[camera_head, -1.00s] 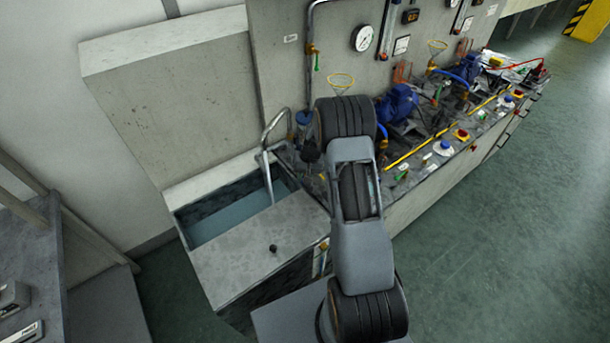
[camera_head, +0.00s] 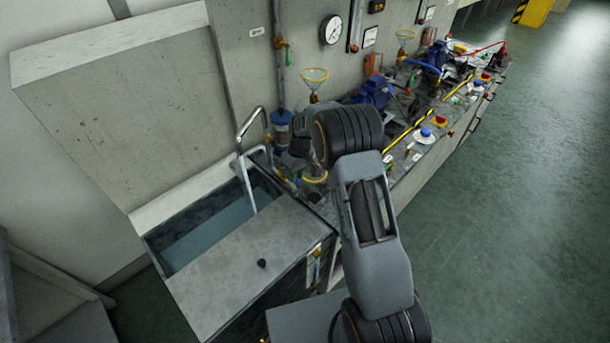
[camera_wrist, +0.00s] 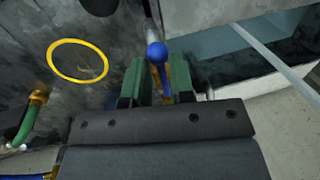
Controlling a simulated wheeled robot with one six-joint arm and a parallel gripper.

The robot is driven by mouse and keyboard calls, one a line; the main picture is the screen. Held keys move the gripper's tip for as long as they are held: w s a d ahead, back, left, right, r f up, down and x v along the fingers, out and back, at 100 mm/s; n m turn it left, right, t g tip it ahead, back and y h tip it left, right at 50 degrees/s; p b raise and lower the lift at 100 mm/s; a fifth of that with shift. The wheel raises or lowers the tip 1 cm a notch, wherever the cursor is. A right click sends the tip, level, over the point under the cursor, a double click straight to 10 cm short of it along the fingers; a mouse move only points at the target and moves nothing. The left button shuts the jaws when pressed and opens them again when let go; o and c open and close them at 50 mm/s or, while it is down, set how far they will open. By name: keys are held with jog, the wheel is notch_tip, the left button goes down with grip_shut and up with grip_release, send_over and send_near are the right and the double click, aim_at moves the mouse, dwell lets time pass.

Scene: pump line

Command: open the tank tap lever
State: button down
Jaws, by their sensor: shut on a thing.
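A lever with a blue ball knob (camera_wrist: 157,52) stands between the green finger pads of my gripper (camera_wrist: 158,72) in the wrist view. The jaws are shut on its stem, with the knob showing beyond the fingertips. A brass-coloured part shows behind the stem. In the head view my gripper (camera_head: 292,160) is beside the tank (camera_head: 235,268), near its back right corner. The lever cannot be made out there. The tank holds water and also shows at the upper right in the wrist view (camera_wrist: 225,10).
A bent metal pipe (camera_head: 240,145) dips into the tank. A yellow-rimmed funnel (camera_head: 313,82) and a blue-topped cylinder (camera_head: 281,125) stand close to my gripper. Blue pumps (camera_head: 372,92) line the bench to the right. The green floor (camera_head: 480,240) is clear.

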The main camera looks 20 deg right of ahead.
dwell(0.5)
jog(key=c, duration=1.2)
grip_release()
jog(key=shift+r, duration=0.1)
notch_tip(320, 180, up, 14)
jog(key=w+d+b, duration=0.1)
jog(key=d, duration=0.1)
jog(key=shift+w+d+f+b, duration=0.2)
jog(key=shift+d+f+b, duration=0.05)
jog(key=shift+b, duration=0.1)
